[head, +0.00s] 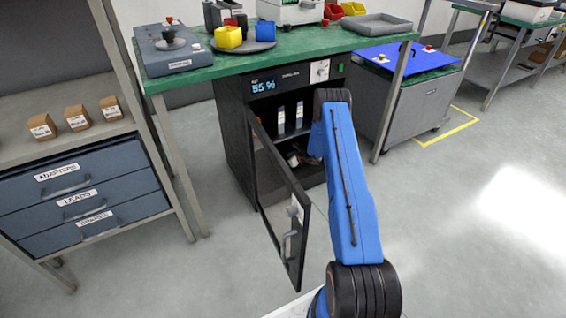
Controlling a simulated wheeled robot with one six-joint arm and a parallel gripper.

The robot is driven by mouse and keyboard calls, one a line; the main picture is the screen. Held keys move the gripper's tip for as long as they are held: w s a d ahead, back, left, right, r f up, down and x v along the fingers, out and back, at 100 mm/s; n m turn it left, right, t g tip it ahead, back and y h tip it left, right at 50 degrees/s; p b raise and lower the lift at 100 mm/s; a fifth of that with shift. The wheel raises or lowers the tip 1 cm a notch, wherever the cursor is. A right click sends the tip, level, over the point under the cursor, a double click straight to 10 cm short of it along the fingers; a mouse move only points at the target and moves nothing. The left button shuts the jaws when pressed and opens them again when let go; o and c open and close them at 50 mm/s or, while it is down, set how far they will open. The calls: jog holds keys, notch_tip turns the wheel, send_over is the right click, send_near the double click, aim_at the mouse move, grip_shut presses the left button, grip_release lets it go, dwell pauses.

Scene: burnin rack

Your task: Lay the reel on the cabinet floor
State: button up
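The dark cabinet (233,135) stands under the green bench, its lit display reading 55 %. Its door (283,205) hangs open toward me. My arm reaches into the opening, and my gripper (298,158) is small and dark in the lower part of the cabinet. I cannot tell whether its fingers are open or shut. I cannot make out the reel for certain; a small pale and dark shape shows at the gripper. The cabinet floor is in shadow and partly hidden by the door and my arm. Two pale upright items (281,121) stand on the shelf above.
A drawer unit (85,200) with small boxes stands left. A grey cart with a blue top (405,58) stands right. The right floor is clear.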

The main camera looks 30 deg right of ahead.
jog(key=v, duration=1.1)
